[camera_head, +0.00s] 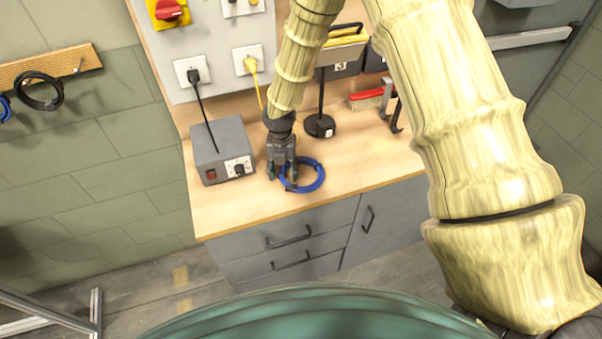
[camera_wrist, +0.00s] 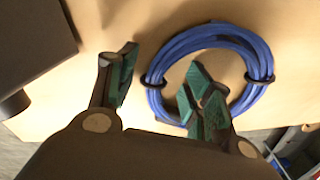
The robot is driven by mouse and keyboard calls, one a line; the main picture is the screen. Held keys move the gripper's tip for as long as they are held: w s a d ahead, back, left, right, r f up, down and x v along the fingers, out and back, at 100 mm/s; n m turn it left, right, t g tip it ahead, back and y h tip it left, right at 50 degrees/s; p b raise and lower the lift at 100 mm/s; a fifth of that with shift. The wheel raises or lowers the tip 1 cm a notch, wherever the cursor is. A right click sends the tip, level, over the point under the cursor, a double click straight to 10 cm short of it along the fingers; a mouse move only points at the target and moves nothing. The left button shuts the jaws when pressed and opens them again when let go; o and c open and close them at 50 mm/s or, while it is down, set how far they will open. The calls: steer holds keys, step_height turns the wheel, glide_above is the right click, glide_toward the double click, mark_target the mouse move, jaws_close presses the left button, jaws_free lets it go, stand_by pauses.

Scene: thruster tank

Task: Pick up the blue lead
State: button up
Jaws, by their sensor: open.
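The blue lead (camera_head: 317,184) is a coiled ring lying on the wooden worktop near its front edge. In the wrist view the coil (camera_wrist: 184,47) shows two black ties, one on its left side and one on its right. My gripper (camera_head: 283,178) points down at the coil's left side. In the wrist view my gripper (camera_wrist: 160,85) is open, with green-tipped fingers. The left finger is outside the ring, and the right finger appears over or inside the ring. The coil's left side lies between them. I cannot tell the fingertips' exact height above the worktop.
A grey box (camera_head: 219,146) with a red switch stands left of my gripper. A round black base (camera_head: 320,126) with a post stands behind the coil. A red-handled tool (camera_head: 368,95) is further right. The worktop (camera_head: 365,165) is clear right of the coil.

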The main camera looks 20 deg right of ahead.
jaws_close()
steer(key=shift+r, duration=0.1)
steer(key=shift+r+b, duration=0.4)
steer(key=shift+b, duration=0.05)
steer(key=shift+s+r+b, duration=0.2)
steer(key=shift+r+b, duration=0.65)
steer(key=shift+r, duration=0.35)
steer(key=s+a+r+b, duration=0.1)
steer(key=s+a+b, duration=0.1)
steer(key=s, duration=0.5)
steer(key=s+a+b, duration=0.2)
steer(key=s+b, duration=0.1)
steer(key=s, duration=0.5)
steer(key=shift+r, duration=0.35)
